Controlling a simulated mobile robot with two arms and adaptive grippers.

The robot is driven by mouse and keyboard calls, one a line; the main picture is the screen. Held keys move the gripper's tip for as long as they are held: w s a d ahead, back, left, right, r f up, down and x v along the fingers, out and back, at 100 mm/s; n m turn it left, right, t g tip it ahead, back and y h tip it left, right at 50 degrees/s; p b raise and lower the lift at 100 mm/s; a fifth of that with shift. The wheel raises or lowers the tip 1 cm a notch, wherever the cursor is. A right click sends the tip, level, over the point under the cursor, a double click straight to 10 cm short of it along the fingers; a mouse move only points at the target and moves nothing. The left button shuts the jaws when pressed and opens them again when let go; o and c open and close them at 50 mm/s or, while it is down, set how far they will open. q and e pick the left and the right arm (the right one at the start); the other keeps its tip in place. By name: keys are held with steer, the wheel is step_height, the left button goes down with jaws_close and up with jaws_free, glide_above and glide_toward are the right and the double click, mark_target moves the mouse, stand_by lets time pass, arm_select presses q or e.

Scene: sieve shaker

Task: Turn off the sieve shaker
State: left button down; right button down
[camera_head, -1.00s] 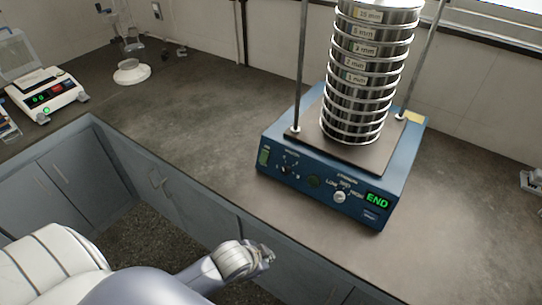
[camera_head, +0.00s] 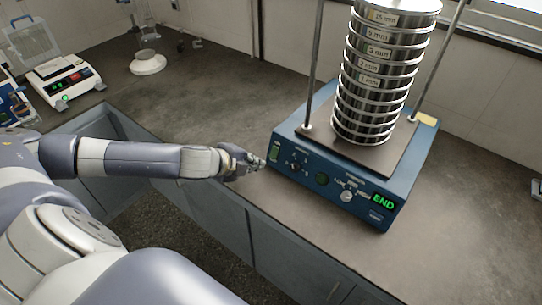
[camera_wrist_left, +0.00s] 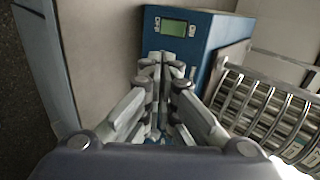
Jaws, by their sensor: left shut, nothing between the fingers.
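The sieve shaker (camera_head: 330,188) is a blue box with a stack of steel sieves on top. Its front panel has knobs and a display (camera_head: 383,203) reading END in green. A green rectangular element (camera_head: 275,152) sits at the panel's left end. My left gripper (camera_head: 259,163) is shut and empty, with its fingertips close to that left end. I cannot tell whether they touch it. In the left wrist view, the shut fingertips (camera_wrist_left: 163,62) lie just below a pale-framed green rectangle (camera_wrist_left: 173,28) on the blue housing (camera_wrist_left: 210,35). My right gripper is not in view.
The grey counter (camera_head: 215,100) is clear left of the shaker. A white balance (camera_head: 65,80) and a glass apparatus on a white base (camera_head: 148,62) stand at the back left. Metal rods (camera_head: 315,65) flank the sieves. Cabinets (camera_head: 215,215) lie below the counter edge.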

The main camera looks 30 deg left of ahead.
mark_target(275, 157)
arm_select(q)
steer(key=shift+a+r, duration=0.6)
steer(key=shift+a, duration=0.2)
steer(key=shift+w, duration=0.1)
steer(key=p+x, duration=0.3)
steer(key=x, duration=1)
steer(key=shift+w+a+f, duration=0.1)
steer(key=shift+w+f, duration=0.15)
steer(key=shift+f, duration=0.05)
steer(key=shift+w, duration=0.1)
steer(key=shift+f, duration=0.1)
